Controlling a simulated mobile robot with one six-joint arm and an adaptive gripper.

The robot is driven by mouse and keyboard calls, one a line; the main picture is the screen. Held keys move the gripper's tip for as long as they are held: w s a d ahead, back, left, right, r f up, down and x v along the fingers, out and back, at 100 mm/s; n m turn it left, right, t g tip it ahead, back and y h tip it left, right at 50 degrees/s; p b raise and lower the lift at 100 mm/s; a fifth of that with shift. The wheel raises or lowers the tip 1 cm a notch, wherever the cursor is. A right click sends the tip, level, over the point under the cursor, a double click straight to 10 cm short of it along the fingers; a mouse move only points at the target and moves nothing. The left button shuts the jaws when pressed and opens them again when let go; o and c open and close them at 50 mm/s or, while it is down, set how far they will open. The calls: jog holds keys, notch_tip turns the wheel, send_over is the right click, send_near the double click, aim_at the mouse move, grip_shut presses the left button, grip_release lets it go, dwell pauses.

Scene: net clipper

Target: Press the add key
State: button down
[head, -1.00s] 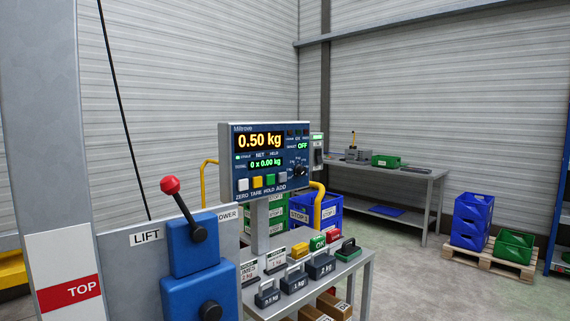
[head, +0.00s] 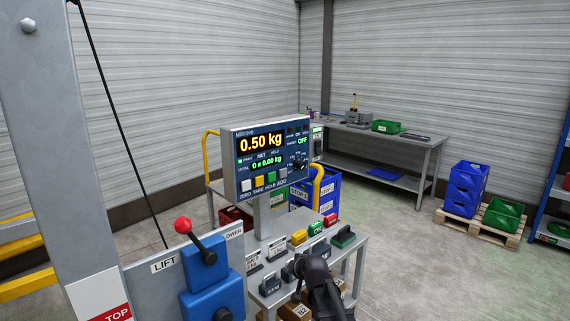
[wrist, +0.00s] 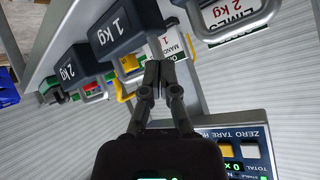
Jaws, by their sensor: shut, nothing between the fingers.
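The scale's display panel (head: 254,140) stands on a post and reads 0.50 kg, with "0 x 0.00 kg" in green below. Along its lower edge is a row of keys; the grey add key (head: 283,173) is the rightmost, above the label ADD. My gripper (head: 297,266) is below and to the right of the panel, over the weights table, apart from the keys. In the wrist view its fingertips (wrist: 158,75) are together and empty. Part of the panel (wrist: 252,128) shows there at lower right; the add key is not visible in that view.
Weights with handles, such as the 1 kg block (wrist: 108,32), stand close around my fingers. The blue lift box with its red-knobbed lever (head: 183,226) is at front left. Blue crates (head: 325,193) stand behind the panel.

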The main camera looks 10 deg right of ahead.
aim_at(287, 172)
jog(key=w+d+r+m+t+h+p, duration=0.3)
jog(key=w+r, duration=0.4)
jog(key=r, duration=0.4)
jog(key=w+d+r+m+t+h+p, duration=0.3)
jog(key=w+d+r+m+t+p, duration=0.1)
jog(key=r, duration=0.8)
jog(key=w+m+t+p, duration=0.1)
jog(key=w+t, duration=0.1)
jog(key=w, duration=0.1)
jog(key=shift+w+d+r+p, duration=0.2)
jog(key=shift+w+d+p, duration=0.15)
jog(key=shift+w, duration=0.05)
jog(key=shift+w+a, duration=0.1)
jog(key=shift+w, duration=0.05)
jog(key=shift+w+a, duration=0.85)
jog(key=shift+w, duration=0.3)
jog(key=shift+w+a, duration=0.8)
jog(key=shift+w, duration=0.3)
jog(key=shift+w+a, duration=0.85)
jog(key=shift+w, duration=0.3)
jog(key=shift+w+a, duration=0.5)
jog(key=shift+w, duration=0.1)
jog(key=shift+s, duration=0.1)
jog(key=shift+s+d, duration=0.5)
jog(key=shift+s, duration=0.1)
